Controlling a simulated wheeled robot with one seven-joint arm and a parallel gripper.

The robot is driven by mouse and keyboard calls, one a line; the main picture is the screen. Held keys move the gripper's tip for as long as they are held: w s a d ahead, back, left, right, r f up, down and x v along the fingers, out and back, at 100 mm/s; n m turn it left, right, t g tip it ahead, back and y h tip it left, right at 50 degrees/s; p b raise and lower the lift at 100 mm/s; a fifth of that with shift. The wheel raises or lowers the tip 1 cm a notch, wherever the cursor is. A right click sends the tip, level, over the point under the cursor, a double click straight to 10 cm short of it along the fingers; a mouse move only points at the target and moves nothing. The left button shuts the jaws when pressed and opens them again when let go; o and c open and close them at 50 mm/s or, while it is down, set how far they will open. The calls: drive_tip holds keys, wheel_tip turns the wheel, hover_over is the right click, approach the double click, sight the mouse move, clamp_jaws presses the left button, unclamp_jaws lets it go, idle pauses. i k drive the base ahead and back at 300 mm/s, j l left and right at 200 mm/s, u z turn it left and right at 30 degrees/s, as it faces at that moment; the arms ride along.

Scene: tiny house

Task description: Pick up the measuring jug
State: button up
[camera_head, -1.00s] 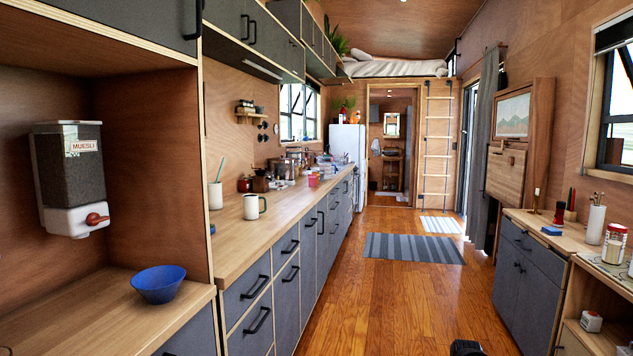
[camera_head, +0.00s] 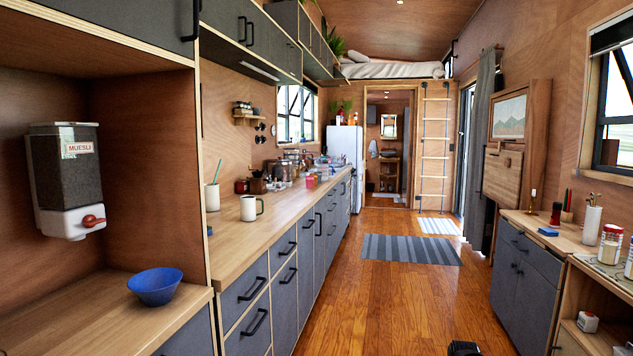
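I cannot make out a measuring jug for certain. Several small jars and containers (camera_head: 287,169) stand close together far along the left counter, too small to tell apart. A white mug (camera_head: 250,208) with a dark handle stands nearer on that counter. My gripper's fingers do not show. A small dark shape at the bottom edge, right of centre, stays at nearly the same spot in both frames and may be part of my arm.
The left counter (camera_head: 232,240) runs above grey drawers. A blue bowl (camera_head: 156,287) sits below a muesli dispenser (camera_head: 67,180). A low cabinet (camera_head: 522,275) stands at right. The wooden floor (camera_head: 375,305) between is clear, with a striped rug (camera_head: 410,249) further on.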

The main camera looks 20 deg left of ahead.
sight(324, 169)
drive_tip(key=i+l+u, duration=0.1)
drive_tip(key=i, duration=4.1)
